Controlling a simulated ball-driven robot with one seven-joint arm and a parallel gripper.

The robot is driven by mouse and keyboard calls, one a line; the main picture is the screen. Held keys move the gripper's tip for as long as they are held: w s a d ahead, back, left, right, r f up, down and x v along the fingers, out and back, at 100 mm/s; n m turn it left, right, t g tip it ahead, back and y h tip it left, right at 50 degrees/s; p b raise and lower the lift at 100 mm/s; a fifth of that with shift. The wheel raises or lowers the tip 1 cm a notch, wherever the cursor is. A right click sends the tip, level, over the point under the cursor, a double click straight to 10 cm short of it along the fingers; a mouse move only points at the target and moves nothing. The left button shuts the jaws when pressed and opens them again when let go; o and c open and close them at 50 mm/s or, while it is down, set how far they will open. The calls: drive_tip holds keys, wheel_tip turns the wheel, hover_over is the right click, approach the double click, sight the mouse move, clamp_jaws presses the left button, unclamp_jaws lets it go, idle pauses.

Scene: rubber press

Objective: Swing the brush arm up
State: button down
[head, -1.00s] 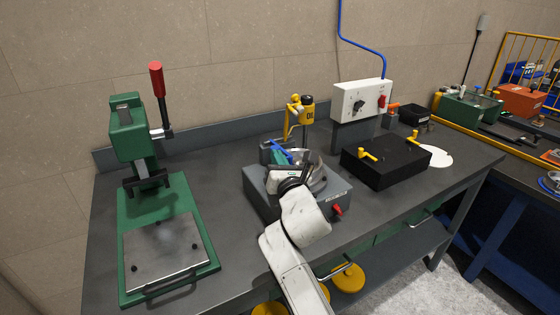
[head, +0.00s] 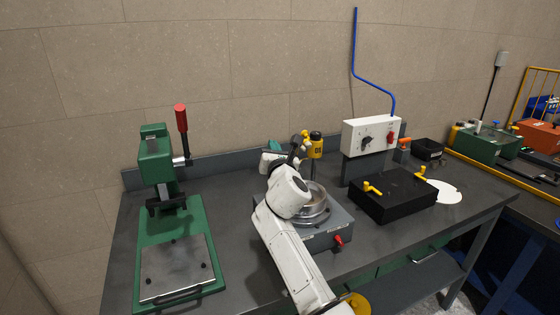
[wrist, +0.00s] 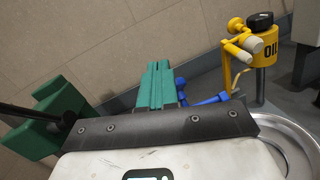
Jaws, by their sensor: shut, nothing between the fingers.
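My gripper (wrist: 158,66) shows teal fingers pressed together in the wrist view, with nothing held between them. It also shows in the head view (head: 275,146), behind my white wrist at the left rear of the machine with the round metal bowl (head: 314,212). A blue bar (wrist: 210,100), which looks like the brush arm, lies low just right of the fingers in the wrist view. Part of it is hidden behind them, and I cannot tell whether they touch it. In the head view my wrist hides the bar. The brush itself cannot be made out.
A yellow oil can (wrist: 264,54) with a bent lever stands behind the bowl. A green press (head: 156,160) with a red-knobbed lever stands to the left. A black box (head: 394,198) with yellow handles and a white switch box (head: 370,135) are on the right.

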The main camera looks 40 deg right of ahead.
drive_tip(key=shift+w+d+r, duration=0.15)
drive_tip(key=shift+w+r, duration=0.1)
drive_tip(key=shift+w, duration=0.25)
drive_tip(key=shift+w+d+r, duration=0.15)
drive_tip(key=shift+w+r, duration=0.1)
drive_tip(key=shift+w, duration=0.25)
idle(0.5)
